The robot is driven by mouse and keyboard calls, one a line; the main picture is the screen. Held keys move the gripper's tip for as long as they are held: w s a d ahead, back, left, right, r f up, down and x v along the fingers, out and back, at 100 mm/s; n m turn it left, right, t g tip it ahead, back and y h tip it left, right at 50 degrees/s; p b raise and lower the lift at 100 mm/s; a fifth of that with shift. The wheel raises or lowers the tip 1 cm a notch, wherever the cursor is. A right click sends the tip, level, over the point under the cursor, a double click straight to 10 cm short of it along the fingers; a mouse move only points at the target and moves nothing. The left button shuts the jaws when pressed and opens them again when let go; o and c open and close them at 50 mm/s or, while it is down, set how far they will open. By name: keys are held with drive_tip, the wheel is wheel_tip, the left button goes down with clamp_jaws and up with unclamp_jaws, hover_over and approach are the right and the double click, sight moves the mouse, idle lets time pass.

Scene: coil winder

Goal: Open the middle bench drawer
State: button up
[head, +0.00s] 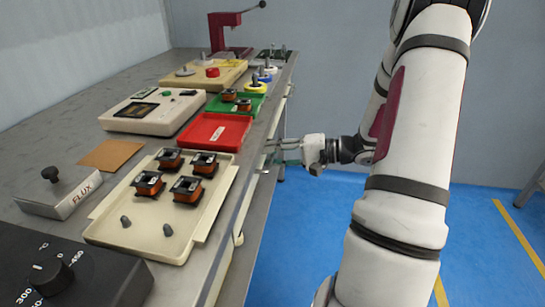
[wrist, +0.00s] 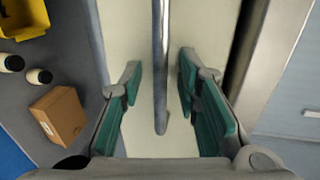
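My gripper (head: 270,150) is at the front side of the bench (head: 232,215), just below the level of its top. In the wrist view my gripper (wrist: 160,82) is open, with one green-padded finger on each side of a long metal bar handle (wrist: 160,50). The fingers stand apart from the bar. Behind the bar is a cream drawer front (wrist: 122,40), which looks closed. In the head view the drawer fronts are seen nearly edge-on and partly hidden, so I cannot tell which drawer this handle belongs to.
On the bench top are a cream tray (head: 215,215) with several coils, a red tray (head: 195,142) and a green tray (head: 256,104). The wrist view shows a cardboard box (wrist: 60,112) and a yellow bin (wrist: 22,18) beside the drawer.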

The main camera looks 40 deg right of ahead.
drive_tip(key=shift+c, duration=0.2)
clamp_jaws()
